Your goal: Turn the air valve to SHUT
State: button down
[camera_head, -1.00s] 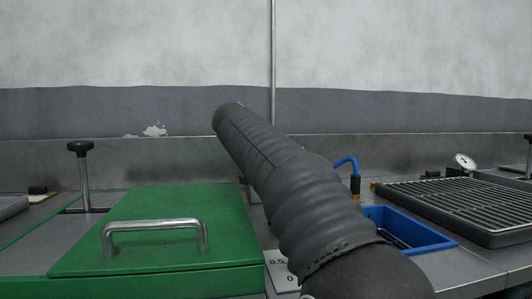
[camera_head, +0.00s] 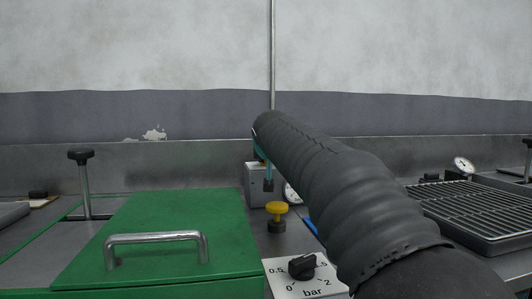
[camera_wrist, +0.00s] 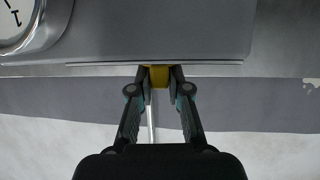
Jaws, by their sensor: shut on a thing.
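My gripper (camera_wrist: 160,72) is shut on a small yellow handle (camera_wrist: 160,78) in the wrist view. The handle is at the edge of a grey metal surface, and I take it to be the air valve's. Most of the handle is hidden between the fingers, and no SHUT marking is readable. In the head view my gripper (camera_head: 266,180) is in front of a grey box (camera_head: 253,186) by the back wall, mostly hidden by my arm.
A yellow knob (camera_head: 277,208) on a black base stands in front of the box. A black dial (camera_head: 302,267) marked in bar is nearer. A gauge (camera_head: 292,193) is partly hidden by my arm. A green lid (camera_head: 170,226) with a metal handle is left; a grate (camera_head: 475,213) is right.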

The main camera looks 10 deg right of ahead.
jog(key=shift+d+r+n+y+p, duration=0.1)
jog(key=shift+n+y+p, duration=0.45)
jog(key=shift+n+y, duration=0.45)
jog(key=shift+n+y+b, duration=0.3)
jog(key=shift+n+y, duration=0.4)
jog(key=shift+y, duration=0.3)
jog(key=shift+d+f+n+g+y+b, duration=0.15)
jog(key=shift+n+g+y+b, duration=0.25)
jog(key=shift+n+y+b, duration=0.75)
jog(key=shift+n+g+y+b, duration=0.45)
jog(key=shift+n+g+y, duration=0.05)
jog(key=shift+n+y, duration=0.5)
jog(key=shift+y, duration=0.25)
jog(key=c, duration=1.1)
grip_release()
